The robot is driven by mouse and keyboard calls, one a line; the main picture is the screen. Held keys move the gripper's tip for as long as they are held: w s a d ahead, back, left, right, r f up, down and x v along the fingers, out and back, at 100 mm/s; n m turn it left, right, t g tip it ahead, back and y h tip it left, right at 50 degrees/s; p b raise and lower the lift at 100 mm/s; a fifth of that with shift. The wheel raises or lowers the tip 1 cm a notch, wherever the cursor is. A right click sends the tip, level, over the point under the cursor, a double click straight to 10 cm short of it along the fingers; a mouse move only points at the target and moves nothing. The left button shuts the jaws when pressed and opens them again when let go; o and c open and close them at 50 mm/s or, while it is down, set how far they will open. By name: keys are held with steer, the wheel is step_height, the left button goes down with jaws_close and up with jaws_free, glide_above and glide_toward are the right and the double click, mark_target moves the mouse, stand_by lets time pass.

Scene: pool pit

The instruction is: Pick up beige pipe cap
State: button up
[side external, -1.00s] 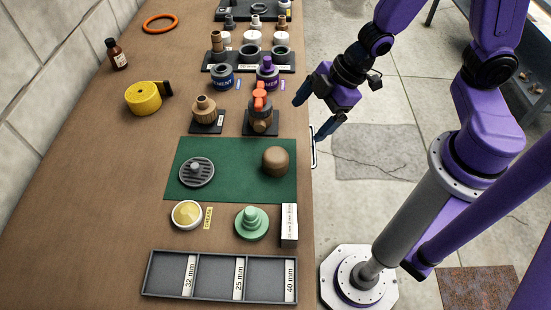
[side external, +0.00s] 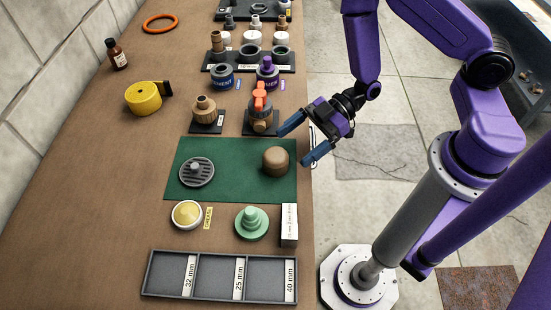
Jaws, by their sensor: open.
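A brown-beige rounded cap (side external: 275,161), which looks like the pipe cap, sits at the right end of the green mat (side external: 232,178). My gripper (side external: 294,147) is open and empty, at the right edge of the table. Its fingers point left, just up and right of the cap, and are apart from it in the picture. How high the fingers are above the mat I cannot tell.
A grey round drain grate (side external: 197,172) lies on the mat's left side. In front are a green stepped piece (side external: 251,222), a white box (side external: 289,225) and a three-compartment tray (side external: 217,259).

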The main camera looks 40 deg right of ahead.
mark_target(277, 159)
steer(key=x, duration=0.6)
steer(key=shift+a+f, duration=0.15)
steer(key=shift+a, duration=0.05)
steer(key=shift+c, duration=0.2)
steer(key=c, duration=1)
